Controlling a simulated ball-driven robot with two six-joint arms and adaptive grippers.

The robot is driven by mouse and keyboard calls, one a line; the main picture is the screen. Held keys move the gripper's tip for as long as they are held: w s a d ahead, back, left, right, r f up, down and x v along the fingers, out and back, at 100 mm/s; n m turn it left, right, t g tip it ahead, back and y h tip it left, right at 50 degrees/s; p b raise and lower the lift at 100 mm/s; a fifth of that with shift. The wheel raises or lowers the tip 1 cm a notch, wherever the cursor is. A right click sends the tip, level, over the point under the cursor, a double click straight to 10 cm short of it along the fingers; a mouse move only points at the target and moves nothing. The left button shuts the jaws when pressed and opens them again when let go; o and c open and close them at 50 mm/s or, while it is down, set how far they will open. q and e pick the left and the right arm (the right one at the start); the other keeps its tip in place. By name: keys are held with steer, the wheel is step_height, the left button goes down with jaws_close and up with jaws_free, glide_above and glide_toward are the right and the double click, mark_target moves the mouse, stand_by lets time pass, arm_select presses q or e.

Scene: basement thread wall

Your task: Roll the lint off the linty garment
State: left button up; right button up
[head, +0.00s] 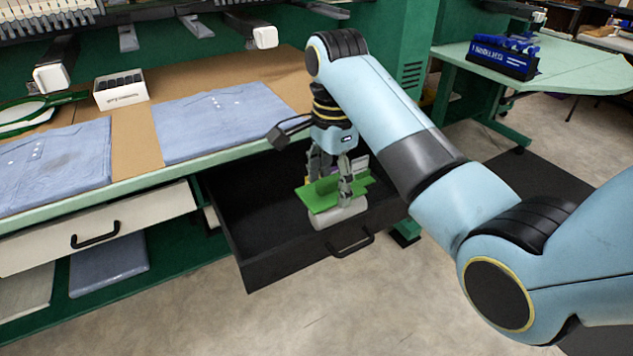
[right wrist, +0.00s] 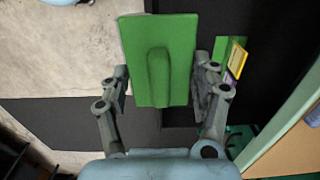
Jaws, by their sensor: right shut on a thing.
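My right gripper (head: 329,186) is shut on a green plate-like tool (head: 322,195) with a raised grip ridge, over the open black drawer. A pale cylinder (head: 338,215) shows directly under the green plate, apparently its roll. In the right wrist view the green tool (right wrist: 180,60) sits between the fingers (right wrist: 160,90), and its underside is hidden. Two folded blue garments lie on the worktop, a left one (head: 70,150) and a right one (head: 222,120). The left one has a faint darker patch; I cannot make out lint clearly. My left gripper is out of view.
The black drawer (head: 250,255) stands pulled out below the worktop (head: 136,135). A small item with a yellow edge (right wrist: 237,60) is beside the tool. A white box (head: 120,92) and green hoops (head: 40,106) lie behind the garments. Machine heads (head: 52,75) overhang the worktop.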

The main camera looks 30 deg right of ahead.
steer(key=o, duration=0.6)
steer(key=c, duration=0.4)
steer(key=shift+a, duration=0.1)
